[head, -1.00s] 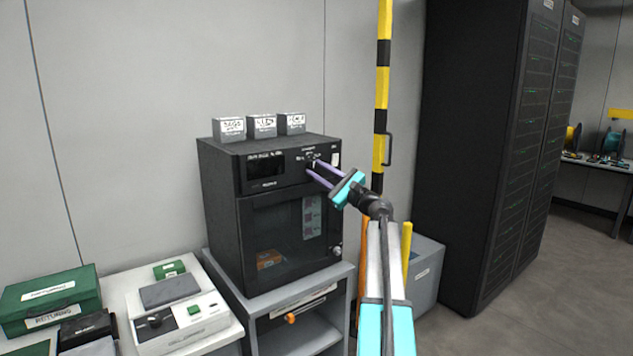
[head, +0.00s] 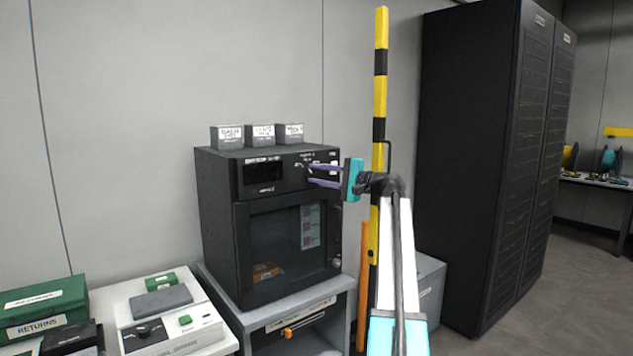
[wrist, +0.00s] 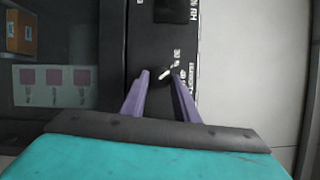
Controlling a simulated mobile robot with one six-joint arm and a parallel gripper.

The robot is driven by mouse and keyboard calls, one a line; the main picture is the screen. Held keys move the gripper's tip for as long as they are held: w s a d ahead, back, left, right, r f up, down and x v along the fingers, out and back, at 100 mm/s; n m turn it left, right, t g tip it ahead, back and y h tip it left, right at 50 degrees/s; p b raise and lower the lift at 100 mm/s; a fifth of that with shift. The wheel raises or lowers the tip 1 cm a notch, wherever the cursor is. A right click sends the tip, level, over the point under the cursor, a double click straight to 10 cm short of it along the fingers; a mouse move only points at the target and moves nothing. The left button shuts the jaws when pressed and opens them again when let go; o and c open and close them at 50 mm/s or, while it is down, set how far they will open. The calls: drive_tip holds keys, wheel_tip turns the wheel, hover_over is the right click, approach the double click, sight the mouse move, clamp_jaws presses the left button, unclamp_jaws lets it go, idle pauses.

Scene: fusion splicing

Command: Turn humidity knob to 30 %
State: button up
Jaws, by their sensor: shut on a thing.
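The black cabinet (head: 222,181) stands on a grey stand, with a control panel along its top front. My gripper (head: 309,174) reaches the right part of that panel from the right. In the wrist view its two purple fingers (wrist: 161,73) are shut on the small dark humidity knob (wrist: 158,82), one on each side. A pale pointer mark shows on the knob, slanting toward the printed scale. Small scale figures and a humidity label (wrist: 193,78) are beside it; the exact reading is too small to tell. In the head view the knob is hard to make out.
Several small labelled boxes (head: 262,135) stand on the cabinet top. A yellow-black striped post (head: 380,60) rises close behind my gripper. A grey bin (head: 430,285) is low on the right, a dark server rack (head: 470,160) beyond. A green returns case (head: 42,307) is at left.

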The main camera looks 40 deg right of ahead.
drive_tip(key=shift+r+n, duration=0.15)
drive_tip(key=shift+n, duration=0.35)
drive_tip(key=o, duration=1.1)
drive_tip(key=shift+c, duration=0.2)
drive_tip(key=shift+s, duration=0.1)
drive_tip(key=shift+s+d+b, duration=0.2)
drive_tip(key=shift+s+b, duration=0.15)
drive_tip(key=shift+s, duration=0.15)
drive_tip(key=b+v, duration=0.1)
drive_tip(key=v, duration=1.1)
drive_tip(key=shift+s, duration=0.25)
drive_tip(key=shift+d+r, duration=0.1)
drive_tip(key=shift+r, duration=0.05)
